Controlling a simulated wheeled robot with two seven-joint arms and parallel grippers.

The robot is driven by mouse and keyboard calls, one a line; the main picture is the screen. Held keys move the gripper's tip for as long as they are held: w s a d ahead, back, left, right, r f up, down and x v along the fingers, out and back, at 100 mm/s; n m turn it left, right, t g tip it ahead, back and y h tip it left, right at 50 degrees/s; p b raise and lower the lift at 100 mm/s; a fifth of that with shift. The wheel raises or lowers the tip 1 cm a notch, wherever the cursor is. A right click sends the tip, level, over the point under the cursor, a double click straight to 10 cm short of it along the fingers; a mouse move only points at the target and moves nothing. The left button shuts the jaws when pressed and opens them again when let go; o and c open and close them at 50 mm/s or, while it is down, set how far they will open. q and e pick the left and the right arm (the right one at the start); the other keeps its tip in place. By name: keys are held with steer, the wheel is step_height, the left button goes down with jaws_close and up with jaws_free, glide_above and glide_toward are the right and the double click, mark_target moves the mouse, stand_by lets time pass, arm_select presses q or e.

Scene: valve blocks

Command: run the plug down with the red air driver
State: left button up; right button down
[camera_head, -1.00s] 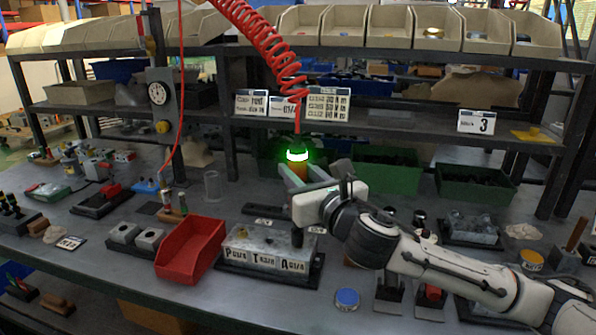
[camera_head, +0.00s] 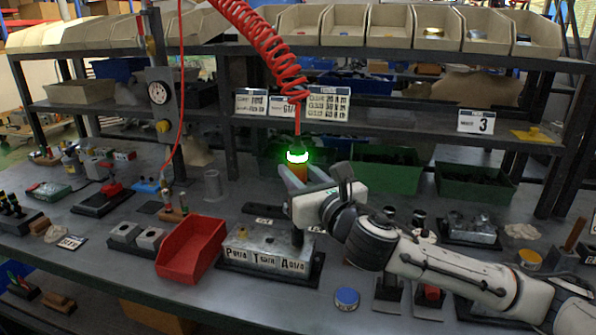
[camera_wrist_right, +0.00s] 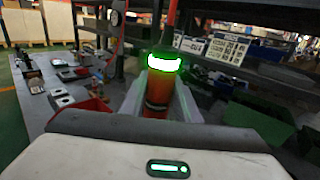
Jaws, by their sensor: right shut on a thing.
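The red air driver (camera_head: 298,171) hangs upright from a red coiled hose, with a glowing green ring near its top. My right gripper (camera_head: 296,182) is shut on it, above the valve block; the driver also shows between the fingers in the right wrist view (camera_wrist_right: 159,90). The driver's dark lower end (camera_head: 298,238) reaches down to the right end of the grey valve block (camera_head: 265,250), by the port marked A. The plug cannot be made out there, and I cannot tell whether the tip touches it. My left gripper is not in view.
A red bin (camera_head: 192,250) stands just left of the block. A blue-lidded tin (camera_head: 346,298) lies at the front right. Green bins (camera_head: 474,187) stand behind my right arm. A shelf with label cards (camera_head: 328,104) crosses behind the driver.

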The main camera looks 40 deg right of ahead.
mark_target(299, 138)
steer(key=shift+f, duration=0.45)
stand_by(2.0)
steer(key=shift+r+p, duration=0.1)
steer(key=shift+p, duration=0.25)
steer(key=shift+r+p, duration=0.35)
steer(key=shift+p, duration=0.1)
steer(key=shift+r+p, duration=0.75)
steer(key=shift+r, duration=0.1)
step_height(299, 138, up, 4)
steer(key=p, duration=0.4)
steer(key=shift+p, duration=0.3)
steer(key=shift+r, duration=0.85)
